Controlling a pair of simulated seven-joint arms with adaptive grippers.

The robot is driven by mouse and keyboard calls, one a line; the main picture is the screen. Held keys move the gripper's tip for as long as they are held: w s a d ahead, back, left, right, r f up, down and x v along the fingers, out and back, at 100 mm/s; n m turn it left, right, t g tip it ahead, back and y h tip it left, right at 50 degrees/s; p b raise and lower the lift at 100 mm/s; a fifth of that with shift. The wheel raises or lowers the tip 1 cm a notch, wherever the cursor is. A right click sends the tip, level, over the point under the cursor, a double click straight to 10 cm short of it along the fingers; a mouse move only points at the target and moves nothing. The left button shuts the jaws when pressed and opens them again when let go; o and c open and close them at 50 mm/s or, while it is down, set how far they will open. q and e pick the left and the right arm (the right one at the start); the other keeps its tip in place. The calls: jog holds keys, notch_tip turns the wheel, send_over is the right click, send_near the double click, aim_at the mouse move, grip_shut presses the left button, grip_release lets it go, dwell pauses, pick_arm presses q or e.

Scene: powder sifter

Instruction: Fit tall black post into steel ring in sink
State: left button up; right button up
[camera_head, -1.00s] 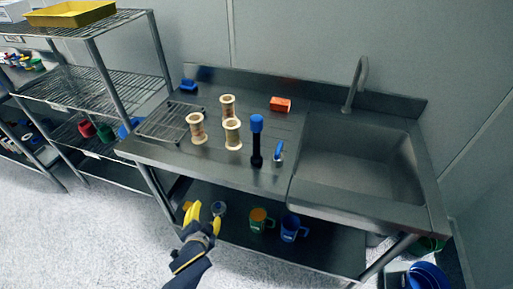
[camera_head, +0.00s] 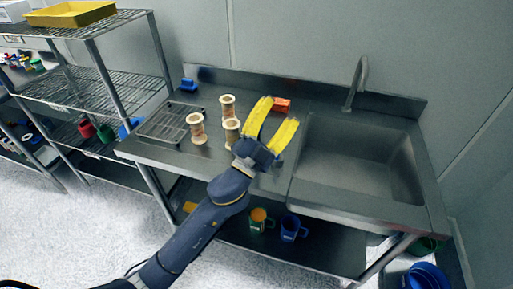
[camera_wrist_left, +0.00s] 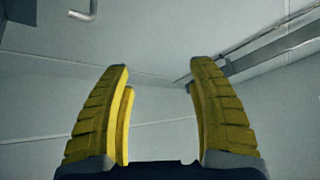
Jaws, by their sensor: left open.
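My left gripper (camera_head: 279,112) is open over the counter left of the sink (camera_head: 355,165), its two yellow fingers pointing up and away in the head view. The tall black post is hidden behind this gripper and its wrist. In the left wrist view the open fingers (camera_wrist_left: 160,75) have nothing visible between them, only a grey wall behind. No steel ring can be made out in the sink. My right gripper is not in view.
Several spools, such as one (camera_head: 196,129), stand left of the gripper. An orange block (camera_head: 282,105) lies just behind the fingers. A wire rack (camera_head: 165,122) is farther left. The faucet (camera_head: 357,82) rises behind the sink. Mugs (camera_head: 290,228) stand on the lower shelf.

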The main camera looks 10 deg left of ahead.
pick_arm(q)
jog(key=s+d+r+m+g+h, duration=0.3)
jog(key=d+r+m+g+h, duration=0.3)
jog(key=d+m+h, duration=0.15)
jog(key=s+d+f+m+g+y, duration=0.1)
jog(key=s+d+m+g+y, duration=0.1)
jog(key=s+d+m+g, duration=0.55)
jog(key=s+d+f+m+g+y, duration=0.1)
jog(key=d+m+g, duration=0.3)
jog(key=m+g, duration=0.7)
jog(key=w+a+f+n+t+y, duration=0.3)
jog(key=w+a+f+y, duration=0.2)
jog(key=w+a+y, duration=0.45)
jog(key=w+a+r+n+t+y, duration=0.1)
jog(key=w+a+r+n+y, duration=0.25)
jog(key=a, duration=0.45)
jog(key=w+a+r+n+t+y, duration=0.2)
jog(key=w+a+r+y, duration=0.15)
jog(key=a, duration=0.35)
jog(key=shift+m+y, duration=0.25)
jog(key=shift+y, duration=0.05)
jog(key=f, duration=0.5)
jog(key=w+f, duration=0.1)
jog(key=f, duration=0.5)
jog(key=w+f, duration=0.1)
jog(key=f, duration=0.4)
jog(key=shift+a+f, duration=0.35)
jog(key=shift+f, duration=0.05)
grip_shut()
